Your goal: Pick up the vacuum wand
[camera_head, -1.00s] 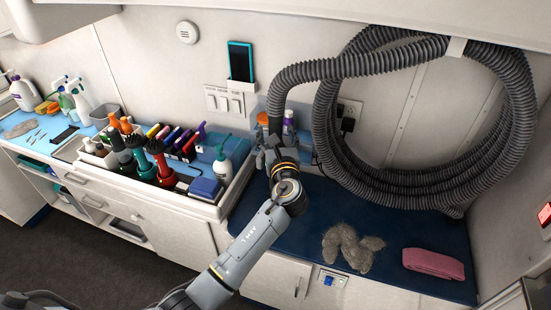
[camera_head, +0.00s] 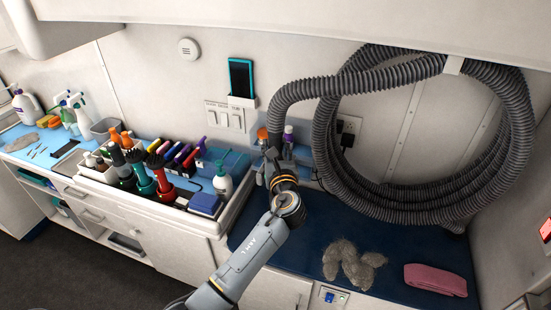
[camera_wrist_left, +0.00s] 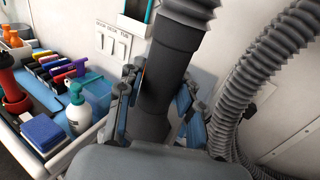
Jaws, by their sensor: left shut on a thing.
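The vacuum wand (camera_wrist_left: 168,75) is a dark grey tube at the end of a ribbed grey hose (camera_head: 325,84). In the left wrist view it stands nearly upright between the fingers of my left gripper (camera_wrist_left: 158,105), which is shut on it. In the head view my left gripper (camera_head: 272,160) is at the hose's lower left end, beside the wall above the blue counter; the wand is mostly hidden there by my arm. My right gripper is in neither view.
The hose hangs in large coils (camera_head: 420,205) on the wall to the right. A grey fur pile (camera_head: 354,265) and a folded pink towel (camera_head: 435,279) lie on the blue counter (camera_head: 310,235). Left of the arm are a tray of brushes, a pump bottle (camera_head: 222,180) and a blue box (camera_head: 205,204).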

